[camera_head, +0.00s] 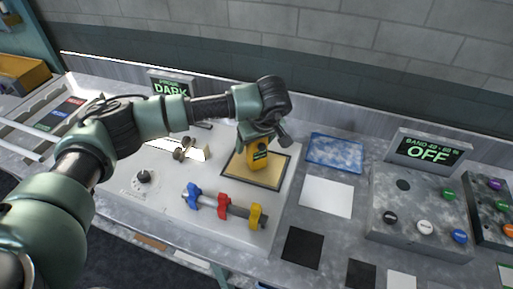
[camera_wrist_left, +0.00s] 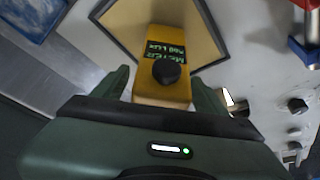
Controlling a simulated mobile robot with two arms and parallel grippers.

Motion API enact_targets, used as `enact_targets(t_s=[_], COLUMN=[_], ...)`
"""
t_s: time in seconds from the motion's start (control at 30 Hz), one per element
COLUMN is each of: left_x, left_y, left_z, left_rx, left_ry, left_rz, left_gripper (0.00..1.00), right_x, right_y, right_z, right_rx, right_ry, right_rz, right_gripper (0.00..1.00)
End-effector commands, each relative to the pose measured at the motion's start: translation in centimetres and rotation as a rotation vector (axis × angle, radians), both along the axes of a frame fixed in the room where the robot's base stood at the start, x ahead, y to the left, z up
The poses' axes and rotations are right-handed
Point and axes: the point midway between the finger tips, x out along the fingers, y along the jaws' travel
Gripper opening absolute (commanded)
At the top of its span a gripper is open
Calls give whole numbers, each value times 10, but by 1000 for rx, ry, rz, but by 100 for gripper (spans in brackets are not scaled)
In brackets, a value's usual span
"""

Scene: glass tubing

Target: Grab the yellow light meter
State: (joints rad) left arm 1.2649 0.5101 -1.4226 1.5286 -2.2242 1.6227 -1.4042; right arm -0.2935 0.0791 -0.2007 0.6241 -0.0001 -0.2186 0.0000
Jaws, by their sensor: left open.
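The yellow light meter (camera_head: 257,155) sits on a tan mat with a black border (camera_head: 240,178) in the head view. It has a dark screen with green text. In the left wrist view the meter (camera_wrist_left: 180,88) shows a black knob and lies between the fingers. My left gripper (camera_head: 262,136) is above the meter, open, with a finger on either side of it (camera_wrist_left: 163,88). I cannot tell whether the fingers touch it. The fingertips are partly hidden in the head view. My right gripper is not in view.
A rail with blue, red and yellow clamps (camera_head: 224,206) stands in front of the mat. A blue tray (camera_head: 335,152) and a white square (camera_head: 326,197) lie to the right. A button panel (camera_head: 420,215) with an OFF display (camera_head: 430,150) is farther right. A DARK sign (camera_head: 171,86) stands behind.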

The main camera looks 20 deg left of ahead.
Motion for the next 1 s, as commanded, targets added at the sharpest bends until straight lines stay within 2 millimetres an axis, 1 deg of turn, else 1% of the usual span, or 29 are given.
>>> enact_targets(t_s=[0.03, 0.07, 0.1, 0.17, 0.2, 0.27, 0.3, 0.57, 0.73, 0.87, 0.97, 1.0], left_x=[0, 0, 0, 0, 0, 0, 0, 0, 1, 1, 2, 1], left_y=[0, 0, 0, 0, 0, 0, 0, -1, -1, -1, -1, -1], left_z=[0, 0, 0, 0, 0, 0, 0, 2, 10, 28, 50, 61], left_rx=[0, 0, 0, -1, -1, -1, -1, -1, -2, -1, -2, -2], left_ry=[0, 0, 0, 1, 1, 0, 0, -1, -2, -5, -8, -8], left_rz=[0, 0, 0, 0, 0, 0, 0, -1, 0, -1, -2, -2], left_gripper=[73, 67, 56, 39, 28, 12, 0, 0, 0, 0, 0, 0], right_x=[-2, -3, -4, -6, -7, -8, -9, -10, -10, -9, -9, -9], right_y=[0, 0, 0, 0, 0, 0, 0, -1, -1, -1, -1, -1], right_z=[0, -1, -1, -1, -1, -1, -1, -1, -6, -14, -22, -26], right_rx=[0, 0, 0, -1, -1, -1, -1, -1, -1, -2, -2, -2], right_ry=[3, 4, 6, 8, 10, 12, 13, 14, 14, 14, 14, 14], right_rz=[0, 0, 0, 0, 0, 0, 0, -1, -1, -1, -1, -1], right_gripper=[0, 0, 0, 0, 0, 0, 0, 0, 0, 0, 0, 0])
